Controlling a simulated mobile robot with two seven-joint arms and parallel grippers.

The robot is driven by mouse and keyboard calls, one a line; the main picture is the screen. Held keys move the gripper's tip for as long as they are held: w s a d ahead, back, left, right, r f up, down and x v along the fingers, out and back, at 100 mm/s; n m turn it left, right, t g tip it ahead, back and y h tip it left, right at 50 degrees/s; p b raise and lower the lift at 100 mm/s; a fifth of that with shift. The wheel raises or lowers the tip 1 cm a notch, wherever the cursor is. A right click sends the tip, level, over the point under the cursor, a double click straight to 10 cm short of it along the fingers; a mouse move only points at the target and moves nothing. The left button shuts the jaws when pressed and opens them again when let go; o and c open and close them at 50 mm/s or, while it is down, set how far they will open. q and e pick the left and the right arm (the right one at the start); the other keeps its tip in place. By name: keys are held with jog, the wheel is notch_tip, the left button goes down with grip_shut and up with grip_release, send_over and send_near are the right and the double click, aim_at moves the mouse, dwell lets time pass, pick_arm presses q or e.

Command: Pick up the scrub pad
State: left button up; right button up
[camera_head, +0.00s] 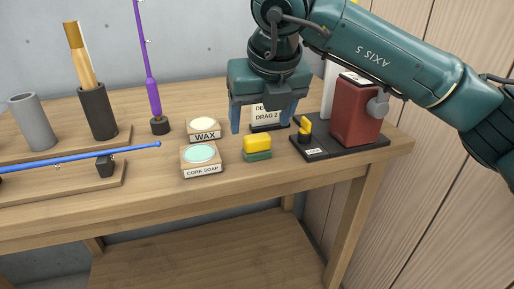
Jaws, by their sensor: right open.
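The scrub pad (257,145) is a small block, yellow on top and green below. It lies on the wooden workbench, right of the cork soap box. My right gripper (262,118) comes in from the upper right and hangs just above and behind the pad, as seen in the head view. Its two blue fingers are spread wide with nothing between them. The gap between fingers and pad cannot be judged exactly. My left gripper does not show.
Left of the pad stand the cork soap box (202,164) and the wax box (203,129). A black tray (369,143) with a red block (354,111) is at the right. A labelled card (267,116) stands behind my gripper. A blue rod (85,160) and dark cup (98,113) are left. The bench front (225,195) is clear.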

aim_at(258, 137)
jog(key=x, duration=0.5)
jog(key=shift+a+f+b, duration=0.1)
jog(key=shift+f+b, duration=0.2)
jog(key=shift+f, duration=0.1)
jog(key=shift+s, duration=0.1)
jog(key=c, duration=1.1)
